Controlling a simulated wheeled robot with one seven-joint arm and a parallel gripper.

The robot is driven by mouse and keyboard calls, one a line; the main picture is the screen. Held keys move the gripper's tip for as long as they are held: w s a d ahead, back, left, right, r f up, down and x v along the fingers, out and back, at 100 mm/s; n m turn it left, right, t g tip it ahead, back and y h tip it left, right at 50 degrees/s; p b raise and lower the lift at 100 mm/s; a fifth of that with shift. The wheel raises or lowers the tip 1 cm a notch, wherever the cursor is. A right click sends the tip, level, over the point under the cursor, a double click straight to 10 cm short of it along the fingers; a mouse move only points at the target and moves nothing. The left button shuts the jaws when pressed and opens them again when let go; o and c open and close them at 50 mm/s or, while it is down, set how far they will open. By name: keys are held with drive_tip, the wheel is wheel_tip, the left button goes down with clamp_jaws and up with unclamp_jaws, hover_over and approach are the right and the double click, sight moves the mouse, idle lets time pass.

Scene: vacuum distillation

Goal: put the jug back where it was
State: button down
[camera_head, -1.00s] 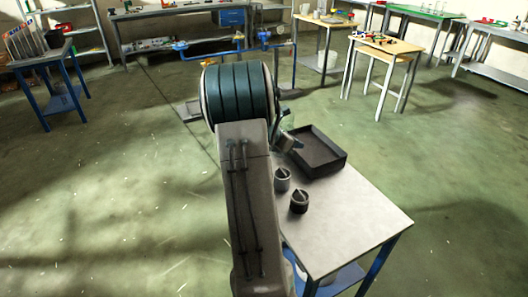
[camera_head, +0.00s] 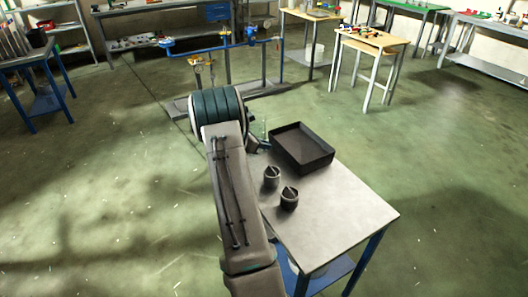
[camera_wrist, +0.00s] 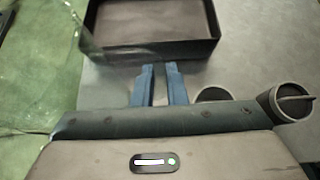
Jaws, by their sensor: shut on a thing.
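The jug looks like clear glass and is hard to make out. In the head view a small part of it (camera_head: 264,129) shows just beyond the end of my arm, by the table's far left corner. In the wrist view its faint see-through outline (camera_wrist: 98,62) lies in front of and to the left of the fingers. My gripper (camera_wrist: 160,68) has its two blue fingers close together, shut on the jug. In the head view my arm mostly hides the gripper. I cannot tell whether the jug touches the table.
The metal-topped table (camera_head: 335,215) holds a dark empty tray (camera_head: 302,148) at its far side. Two small dark-lidded pots (camera_head: 271,177) and (camera_head: 289,199) stand nearer. The table's near right part is bare. A blue-and-yellow pipe stand (camera_head: 225,60) stands on the floor beyond.

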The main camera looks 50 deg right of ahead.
drive_tip(key=shift+f, duration=2)
drive_tip(key=c, duration=1.5)
unclamp_jaws()
drive_tip(key=shift+o, duration=0.2)
drive_tip(key=shift+r, duration=0.2)
drive_tip(key=a+r+m+t+y, duration=0.1)
drive_tip(key=a+r+m, duration=0.1)
drive_tip(key=a+r, duration=0.6)
drive_tip(key=a+r+m+y, duration=0.15)
drive_tip(key=a+r, duration=0.35)
drive_tip(key=a, duration=0.6)
drive_tip(key=s+a+r+m+t+y, duration=0.2)
drive_tip(key=s+a+r+m+y, duration=0.1)
drive_tip(key=s+a, duration=0.7)
drive_tip(key=s+a+r+m+t+y, duration=0.3)
drive_tip(key=s+a+m+y, duration=0.2)
drive_tip(key=a, duration=1.3)
drive_tip(key=s+m, duration=0.3)
drive_tip(key=s, duration=0.3)
drive_tip(key=shift+s+r+b, duration=0.15)
drive_tip(key=shift+b, duration=0.25)
